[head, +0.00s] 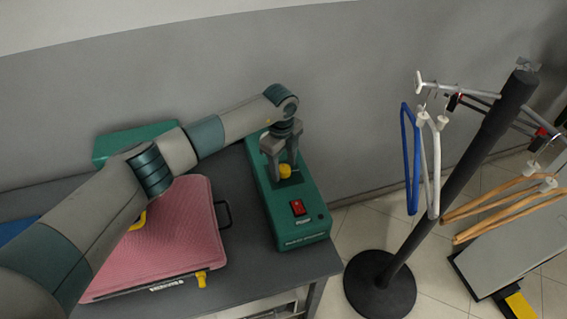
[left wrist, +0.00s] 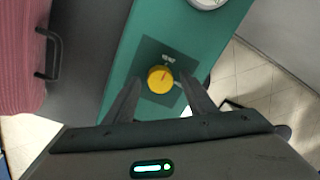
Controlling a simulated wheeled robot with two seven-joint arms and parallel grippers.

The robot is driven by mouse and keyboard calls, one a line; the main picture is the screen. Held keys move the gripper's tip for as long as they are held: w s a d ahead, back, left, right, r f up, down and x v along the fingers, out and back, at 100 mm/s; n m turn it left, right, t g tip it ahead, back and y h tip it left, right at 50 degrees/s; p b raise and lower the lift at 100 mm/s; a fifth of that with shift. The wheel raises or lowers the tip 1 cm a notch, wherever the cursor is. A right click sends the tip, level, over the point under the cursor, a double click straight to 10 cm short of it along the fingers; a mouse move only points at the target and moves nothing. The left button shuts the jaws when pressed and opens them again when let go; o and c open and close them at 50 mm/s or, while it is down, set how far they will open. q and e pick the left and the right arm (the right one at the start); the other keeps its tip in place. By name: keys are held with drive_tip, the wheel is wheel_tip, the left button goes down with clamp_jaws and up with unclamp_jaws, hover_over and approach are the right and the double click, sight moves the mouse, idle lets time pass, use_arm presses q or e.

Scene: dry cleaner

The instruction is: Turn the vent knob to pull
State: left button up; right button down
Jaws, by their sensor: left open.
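The vent knob is a round yellow knob (head: 285,171) on a dark plate on top of a long green box (head: 298,215). In the left wrist view the knob (left wrist: 160,79) shows a thin red pointer line, with a small white label just above it that is too small to read surely. My left gripper (head: 282,158) points down over the knob. Its two fingers (left wrist: 158,95) are apart, one on each side of the knob, and I cannot tell whether they touch it. My right gripper is not in view.
A red rocker switch (head: 298,207) sits on the green box near its front end. A pink padded board (head: 165,240) lies on the grey table (head: 240,262) to the left. A black rack stand (head: 400,255) with hangers (head: 410,160) stands to the right.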

use_arm(q)
drive_tip(key=c, duration=1)
drive_tip(key=shift+c, duration=0.2)
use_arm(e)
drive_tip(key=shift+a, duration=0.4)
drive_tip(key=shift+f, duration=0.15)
